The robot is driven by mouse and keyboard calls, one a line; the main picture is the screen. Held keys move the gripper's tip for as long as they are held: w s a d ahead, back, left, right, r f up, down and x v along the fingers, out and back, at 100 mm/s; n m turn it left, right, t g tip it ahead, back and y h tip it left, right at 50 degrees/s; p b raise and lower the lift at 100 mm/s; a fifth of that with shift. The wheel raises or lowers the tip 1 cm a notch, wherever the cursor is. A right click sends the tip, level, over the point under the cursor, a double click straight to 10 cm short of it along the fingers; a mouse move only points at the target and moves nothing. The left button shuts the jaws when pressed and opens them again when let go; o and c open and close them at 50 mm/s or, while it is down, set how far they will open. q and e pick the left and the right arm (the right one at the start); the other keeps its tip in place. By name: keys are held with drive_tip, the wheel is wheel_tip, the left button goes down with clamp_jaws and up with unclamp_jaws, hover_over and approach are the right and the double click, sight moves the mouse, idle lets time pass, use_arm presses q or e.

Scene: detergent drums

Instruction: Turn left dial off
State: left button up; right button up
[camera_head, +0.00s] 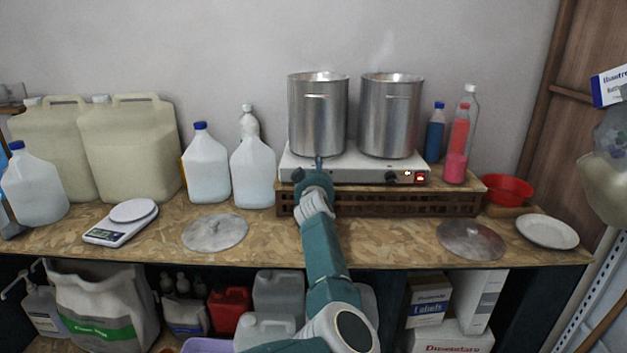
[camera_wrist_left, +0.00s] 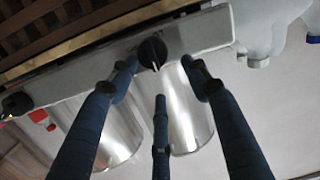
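The hot plate (camera_head: 345,168) is a long white unit on a wooden crate, with two tall steel pots on it. Its left dial (camera_wrist_left: 152,50) is black with a light pointer mark and shows in the left wrist view; in the head view my gripper hides it. The right dial (camera_head: 391,178) is black, beside a lit red switch (camera_head: 420,178). My left gripper (camera_head: 317,172) is at the hot plate's front. In the left wrist view its dark blue fingers (camera_wrist_left: 160,68) are spread apart, with the left dial between and just beyond the tips. I cannot tell whether they touch it.
The left pot (camera_head: 318,115) and right pot (camera_head: 391,115) stand close behind the gripper; faint steam rises above the right one. Lids (camera_head: 214,233) lie on the bench. Jugs (camera_head: 207,165) stand left, bottles (camera_head: 435,135) and a red bowl (camera_head: 507,189) right.

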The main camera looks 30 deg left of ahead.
use_arm(q)
wheel_tip(320, 180, up, 7)
drive_tip(key=shift+r, duration=0.2)
idle(0.6)
